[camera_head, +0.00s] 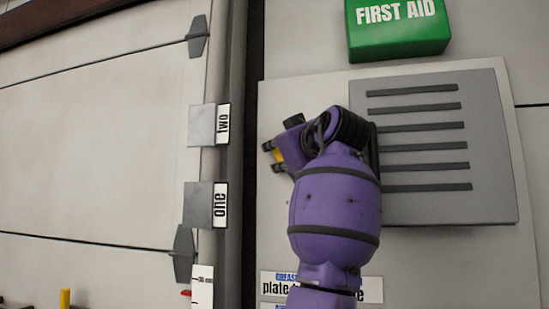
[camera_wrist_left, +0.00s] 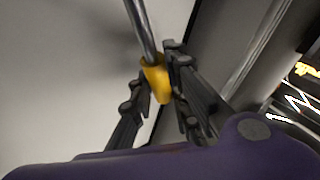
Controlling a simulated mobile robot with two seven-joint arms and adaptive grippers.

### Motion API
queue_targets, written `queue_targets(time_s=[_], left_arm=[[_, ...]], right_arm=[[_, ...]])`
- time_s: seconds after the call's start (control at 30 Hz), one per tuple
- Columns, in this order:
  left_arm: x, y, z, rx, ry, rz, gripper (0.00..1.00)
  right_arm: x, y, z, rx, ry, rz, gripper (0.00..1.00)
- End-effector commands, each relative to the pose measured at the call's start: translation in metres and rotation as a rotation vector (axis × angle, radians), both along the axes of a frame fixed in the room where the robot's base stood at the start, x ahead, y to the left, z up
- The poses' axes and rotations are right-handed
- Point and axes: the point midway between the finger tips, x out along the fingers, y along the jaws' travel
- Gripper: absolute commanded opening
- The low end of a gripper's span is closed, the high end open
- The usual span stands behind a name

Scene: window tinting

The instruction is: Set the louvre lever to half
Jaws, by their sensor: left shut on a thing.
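The louvre panel (camera_head: 445,205) is a grey plate with several dark horizontal slots, on a pale backing board. My left gripper (camera_head: 270,157) is at the left side of this panel, in front of the board, with my purple arm covering the panel's left part. A small bit of yellow shows between its fingers. In the left wrist view, my left gripper (camera_wrist_left: 160,88) is shut on the yellow tip of the lever (camera_wrist_left: 153,68), whose metal rod runs up out of the picture. The lever's rod and any setting marks are hidden in the head view. My right gripper is not in view.
A green first aid box (camera_head: 398,35) is mounted above the panel. Tags marked two (camera_head: 209,125) and one (camera_head: 206,205) are on the post to the left. A partly covered label (camera_head: 372,289) is below the panel.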

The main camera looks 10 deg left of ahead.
Motion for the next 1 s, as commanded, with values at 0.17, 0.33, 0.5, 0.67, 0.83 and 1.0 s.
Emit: queue_targets(time_s=[0.17, 0.33, 0.5, 0.67, 0.83, 1.0], left_arm=[[-0.0007, -0.0019, 0.0038, 0.041, -0.005, 0.001, 0.0], [-0.0007, -0.0029, 0.0048, 0.054, -0.006, 0.001, 0.0], [-0.001, -0.0029, 0.0052, 0.053, -0.006, 0.001, 0.0], [-0.0011, -0.0029, 0.0054, 0.052, -0.007, 0.0, 0.21], [-0.0008, -0.0033, 0.0046, 0.051, -0.006, 0.0, 0.36], [-0.0004, -0.0036, 0.0037, 0.051, -0.004, -0.001, 0.36]], right_arm=[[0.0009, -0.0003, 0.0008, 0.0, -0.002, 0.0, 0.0], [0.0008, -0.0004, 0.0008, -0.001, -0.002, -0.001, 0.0], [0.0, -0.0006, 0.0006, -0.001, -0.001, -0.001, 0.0], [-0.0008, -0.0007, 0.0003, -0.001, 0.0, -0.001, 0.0], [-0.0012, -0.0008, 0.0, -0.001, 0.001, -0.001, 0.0], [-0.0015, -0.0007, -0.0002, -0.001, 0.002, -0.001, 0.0]])
